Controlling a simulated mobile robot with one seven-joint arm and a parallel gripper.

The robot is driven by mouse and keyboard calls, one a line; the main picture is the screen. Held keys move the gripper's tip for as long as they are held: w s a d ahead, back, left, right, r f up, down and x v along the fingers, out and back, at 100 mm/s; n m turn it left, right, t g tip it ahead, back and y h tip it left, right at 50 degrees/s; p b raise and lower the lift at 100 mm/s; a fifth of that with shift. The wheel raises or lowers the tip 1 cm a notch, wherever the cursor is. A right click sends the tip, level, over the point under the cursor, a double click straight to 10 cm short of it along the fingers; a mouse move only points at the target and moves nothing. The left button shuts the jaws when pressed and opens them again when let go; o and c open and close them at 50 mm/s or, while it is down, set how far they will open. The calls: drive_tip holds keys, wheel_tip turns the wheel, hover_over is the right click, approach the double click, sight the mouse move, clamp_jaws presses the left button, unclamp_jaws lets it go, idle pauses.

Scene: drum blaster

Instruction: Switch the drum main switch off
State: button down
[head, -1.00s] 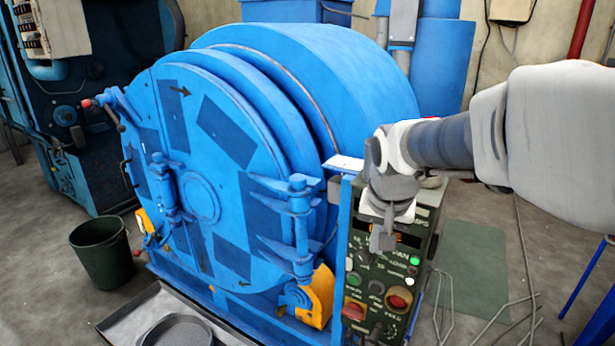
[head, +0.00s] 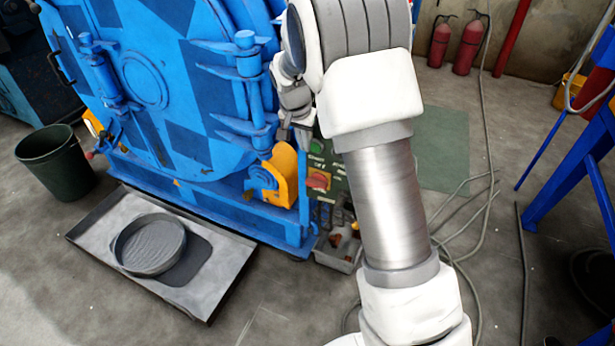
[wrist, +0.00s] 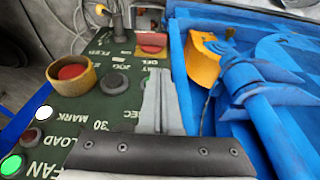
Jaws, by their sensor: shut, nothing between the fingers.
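The drum blaster (head: 160,90) is a large blue drum with a round door. Its dark green control panel (head: 335,183) is mostly behind my arm in the head view. A square red switch (head: 318,180) shows there and in the wrist view (wrist: 152,42). The wrist view also shows a round red knob in a yellow collar (wrist: 73,74). I cannot tell which is the main switch; its label is unreadable. My gripper (head: 303,138) is shut and empty in front of the panel. In the wrist view its fingertips (wrist: 158,75) point toward the square red switch, apparently short of it.
A yellow bracket (head: 281,176) and blue hinge parts stand close beside the panel. A grey tray (head: 215,285) and loose cables (head: 465,215) lie on the floor.

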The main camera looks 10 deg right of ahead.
idle(0.3)
drive_tip(key=b, duration=0.5)
approach(310, 180)
drive_tip(key=x, duration=0.5)
drive_tip(key=shift+w+d, duration=0.1)
drive_tip(key=shift+w, duration=0.05)
drive_tip(key=shift+f, duration=0.75)
